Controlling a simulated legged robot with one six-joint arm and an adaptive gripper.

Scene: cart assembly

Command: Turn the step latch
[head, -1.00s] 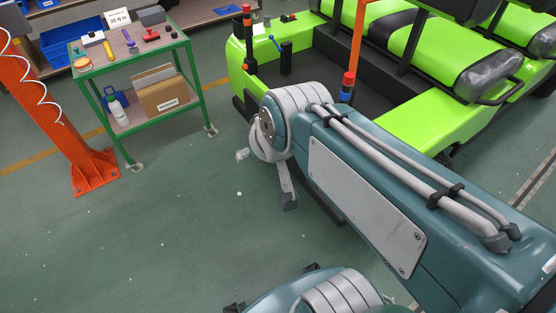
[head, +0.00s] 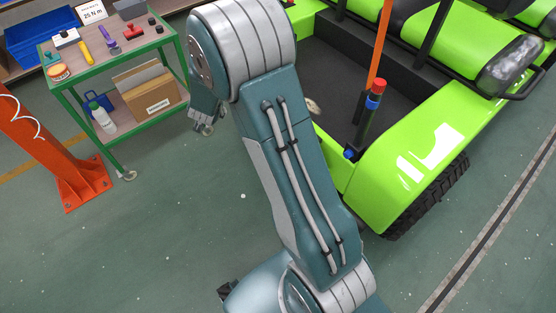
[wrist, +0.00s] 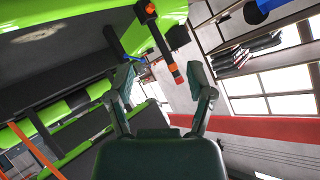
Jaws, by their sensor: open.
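The green cart (head: 410,150) stands right of my arm in the head view. A post with a red cap and a blue band (head: 376,90) rises at its near corner, with a small blue knob (head: 350,153) low beside it. I cannot tell which part is the step latch. In the wrist view my gripper (wrist: 162,72) is open, with its two fingers spread. A black post with orange bands (wrist: 162,40) shows beyond and between the fingers, apart from them as far as I can tell. In the head view, my arm hides most of my gripper.
A green tool trolley (head: 85,85) with tools and a cardboard box (head: 150,95) stands at left, beside an orange column (head: 65,160). The cart's black wheel (head: 430,200) is at right. Green floor (head: 180,235) is clear in front of the trolley.

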